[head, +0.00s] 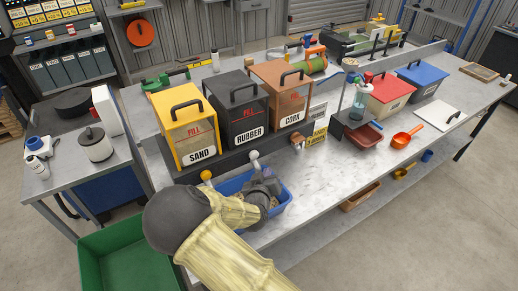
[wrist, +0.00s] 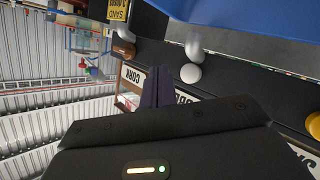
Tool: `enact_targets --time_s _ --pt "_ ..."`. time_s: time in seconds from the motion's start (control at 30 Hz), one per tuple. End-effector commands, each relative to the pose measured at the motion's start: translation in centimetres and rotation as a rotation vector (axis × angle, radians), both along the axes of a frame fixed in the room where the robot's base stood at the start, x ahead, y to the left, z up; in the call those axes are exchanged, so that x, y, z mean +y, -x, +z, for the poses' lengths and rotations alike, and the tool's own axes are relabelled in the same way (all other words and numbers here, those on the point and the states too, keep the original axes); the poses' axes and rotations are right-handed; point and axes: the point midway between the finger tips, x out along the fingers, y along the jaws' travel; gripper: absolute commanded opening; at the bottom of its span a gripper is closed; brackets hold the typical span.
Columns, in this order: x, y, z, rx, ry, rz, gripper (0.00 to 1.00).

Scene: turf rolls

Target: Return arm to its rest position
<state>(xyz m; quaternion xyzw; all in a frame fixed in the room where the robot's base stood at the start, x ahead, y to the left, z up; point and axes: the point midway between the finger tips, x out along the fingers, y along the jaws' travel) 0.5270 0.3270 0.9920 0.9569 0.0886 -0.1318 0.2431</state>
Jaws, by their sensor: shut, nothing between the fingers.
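My arm reaches in from the bottom of the head view, in a pale yellow sleeve with a dark grey joint. My gripper (head: 268,180) is over or in front of the blue tray (head: 231,187) at the table's front edge; its fingertips are hard to make out there. In the wrist view the dark fingers (wrist: 158,86) are together with nothing seen between them. They point toward the CORK label (wrist: 134,77) and lie beside a white round knob (wrist: 190,73). My gripper and arm hide part of the tray.
Behind the tray stand the yellow SAND bin (head: 182,121), black RUBBER bin (head: 238,110) and brown CORK bin (head: 283,92). A green crate (head: 108,262) is at lower left. To the right are a red box (head: 387,98), an orange scoop (head: 402,139) and bare tabletop (head: 350,181).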

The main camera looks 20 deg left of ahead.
Motion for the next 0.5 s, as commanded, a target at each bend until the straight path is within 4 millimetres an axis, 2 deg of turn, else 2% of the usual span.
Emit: enact_targets --time_s 0.17,0.27,0.37,0.5 --pt "0.0 0.0 0.0 0.002 0.0 -0.001 0.0" --pt "-0.8 -0.3 0.0 0.026 -0.007 -0.02 0.0" --pt "-2.9 -0.8 -0.2 0.091 -0.024 -0.069 0.0" --pt "-7.4 -1.1 -0.5 0.247 -0.068 -0.167 0.0"
